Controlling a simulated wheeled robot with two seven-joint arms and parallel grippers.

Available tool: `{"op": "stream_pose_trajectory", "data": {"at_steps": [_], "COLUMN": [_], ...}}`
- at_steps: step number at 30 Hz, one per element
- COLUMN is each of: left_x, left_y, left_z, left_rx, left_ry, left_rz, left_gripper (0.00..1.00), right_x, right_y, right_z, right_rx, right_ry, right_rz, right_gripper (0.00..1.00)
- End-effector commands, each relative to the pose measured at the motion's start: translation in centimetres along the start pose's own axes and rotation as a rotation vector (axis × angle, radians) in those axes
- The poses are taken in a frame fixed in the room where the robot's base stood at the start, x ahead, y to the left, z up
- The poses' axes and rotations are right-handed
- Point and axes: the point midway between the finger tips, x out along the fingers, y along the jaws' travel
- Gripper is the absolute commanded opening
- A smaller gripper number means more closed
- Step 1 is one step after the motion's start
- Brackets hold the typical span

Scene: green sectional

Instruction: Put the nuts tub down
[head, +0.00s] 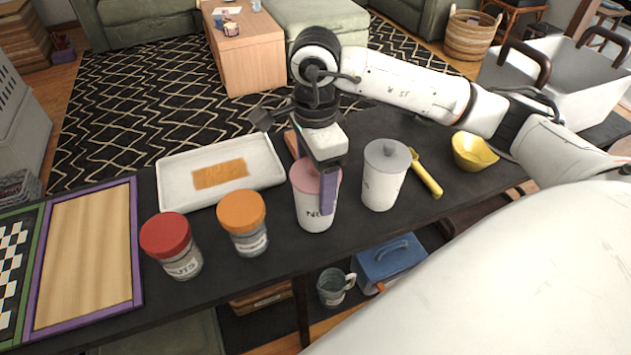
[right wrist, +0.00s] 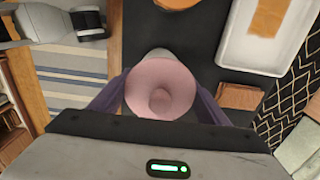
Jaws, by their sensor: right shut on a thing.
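The nuts tub (head: 314,212) is a white tub with a pink lid and dark lettering that begins with "N". It is upright at the middle of the dark table (head: 280,262), near its front edge; I cannot tell whether its base touches the top. My right gripper (head: 328,190) comes down from above with its purple fingers on either side of the tub, shut on it. In the right wrist view the pink lid (right wrist: 160,88) shows between the two fingers.
A white tub with a grey lid (head: 385,175) stands close at right. Orange-lidded (head: 243,222) and red-lidded (head: 172,247) jars stand at left. A white tray (head: 268,172) lies behind. A yellow bowl (head: 474,152) is at far right, a purple-edged board (head: 90,260) at far left.

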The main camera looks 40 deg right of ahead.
Motion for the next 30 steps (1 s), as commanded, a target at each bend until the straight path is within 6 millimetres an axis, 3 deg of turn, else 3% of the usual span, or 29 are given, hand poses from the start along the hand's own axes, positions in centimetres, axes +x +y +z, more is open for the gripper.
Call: {"op": "stream_pose_trajectory", "data": {"at_steps": [12, 13, 16, 25, 30], "left_x": [0.2, 0.2, 0.1, 0.0, -0.1], "left_y": [0.0, 0.0, 0.0, 0.1, 0.1], "left_z": [0.6, 0.6, 0.6, 0.4, 0.2], "left_rx": [-0.001, -0.001, -0.001, -0.001, -0.002], "left_ry": [-0.005, -0.005, -0.007, -0.005, -0.003], "left_rz": [0.000, 0.000, 0.000, 0.001, 0.001], "left_gripper": [0.80, 0.80, 0.80, 0.80, 0.80], "right_x": [1.1, 1.1, 1.0, 0.9, -0.5], "right_y": [0.0, 0.0, 0.0, 0.0, -0.1], "right_z": [0.0, 0.0, 0.0, 0.0, 0.1], "right_rx": [-0.001, -0.001, -0.001, -0.001, -0.001], "right_ry": [0.000, 0.000, 0.000, 0.000, -0.002], "right_rz": [-0.002, 0.000, 0.000, 0.000, -0.003], "right_gripper": [0.21, 0.71, 0.88, 0.88, 0.88]}}
